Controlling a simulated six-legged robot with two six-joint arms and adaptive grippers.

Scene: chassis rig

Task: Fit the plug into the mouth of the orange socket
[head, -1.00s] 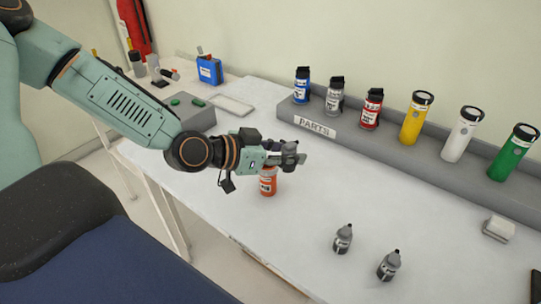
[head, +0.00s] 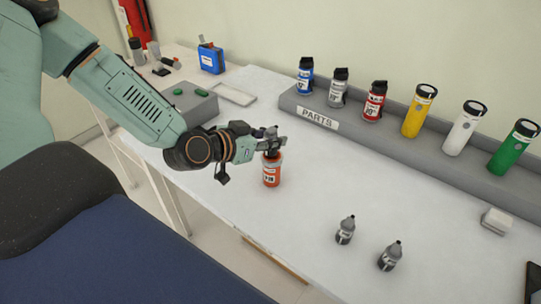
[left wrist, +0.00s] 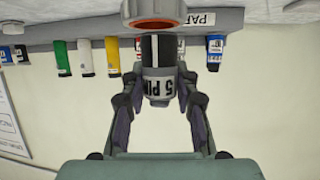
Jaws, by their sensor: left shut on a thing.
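The orange socket (head: 271,174) stands upright on the white bench, below my left gripper (head: 271,143). My left gripper is shut on the grey and black plug (head: 272,132), which is upright with its black part downward over the socket. In the left wrist view, the plug (left wrist: 157,88) shows "5 PIN" lettering between the fingers (left wrist: 157,95). Its black end meets the orange rim of the socket (left wrist: 155,22) in that picture. I cannot tell whether it is inside the mouth or just above it.
Two grey bottle-shaped pieces (head: 345,230) stand at the front right. A grey rack (head: 400,140) marked PARTS holds several coloured cylinders at the back. A white block (head: 496,221) lies at the right. The bench around the socket is clear.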

